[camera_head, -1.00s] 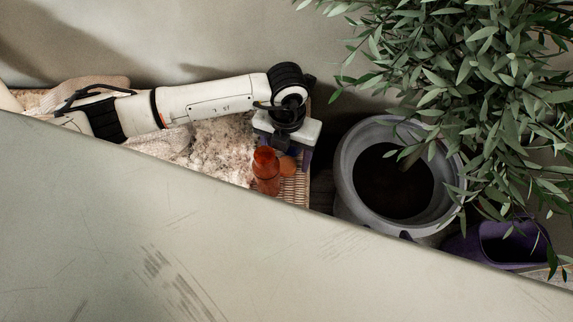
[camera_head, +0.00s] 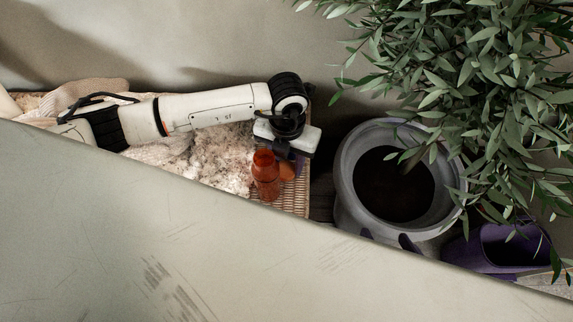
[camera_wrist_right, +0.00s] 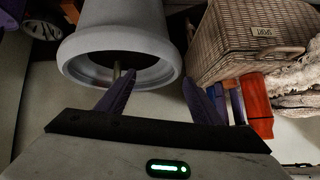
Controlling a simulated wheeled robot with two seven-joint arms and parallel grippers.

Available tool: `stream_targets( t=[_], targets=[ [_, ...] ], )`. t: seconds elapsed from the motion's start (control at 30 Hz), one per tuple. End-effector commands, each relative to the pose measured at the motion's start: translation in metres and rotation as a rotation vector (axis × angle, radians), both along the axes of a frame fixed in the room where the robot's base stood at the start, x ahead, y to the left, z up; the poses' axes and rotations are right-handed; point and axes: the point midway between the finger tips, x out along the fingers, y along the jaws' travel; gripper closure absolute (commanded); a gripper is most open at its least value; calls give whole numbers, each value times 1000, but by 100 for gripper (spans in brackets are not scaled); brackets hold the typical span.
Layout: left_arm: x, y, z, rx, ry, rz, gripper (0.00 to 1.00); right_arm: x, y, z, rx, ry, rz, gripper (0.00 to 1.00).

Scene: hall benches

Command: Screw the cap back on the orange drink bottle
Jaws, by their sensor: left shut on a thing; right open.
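The orange drink bottle (camera_head: 265,178) stands upright by the near edge of the wicker surface, its lower part close to the pale panel. The orange cap (camera_head: 288,171) is beside it on the right, apart from the bottle's top as far as I can see. My left gripper (camera_head: 293,158) comes down behind the bottle and is shut on the cap; its fingers are partly hidden. My right gripper (camera_wrist_right: 160,102) is open and empty in the right wrist view, with the bottle (camera_wrist_right: 257,108) to its right. Its dark purple fingertips (camera_head: 388,239) show before the pot in the head view.
A grey pot (camera_head: 352,185) with a leafy plant (camera_head: 470,70) stands to the right. A purple container (camera_head: 500,245) is farther right. The wide pale panel (camera_head: 130,220) hides the near side. A wicker basket (camera_wrist_right: 250,45) and a shaggy pale textile (camera_head: 215,155) are by the bottle.

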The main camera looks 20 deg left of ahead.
Motion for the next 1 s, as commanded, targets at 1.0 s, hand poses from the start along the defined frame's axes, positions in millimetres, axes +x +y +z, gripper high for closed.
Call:
stream_targets(
  t=[1.0],
  targets=[
    [1,0,174,0,-4,-2,82,-8,-10,23,-30,-17,-15,40]
  ],
)
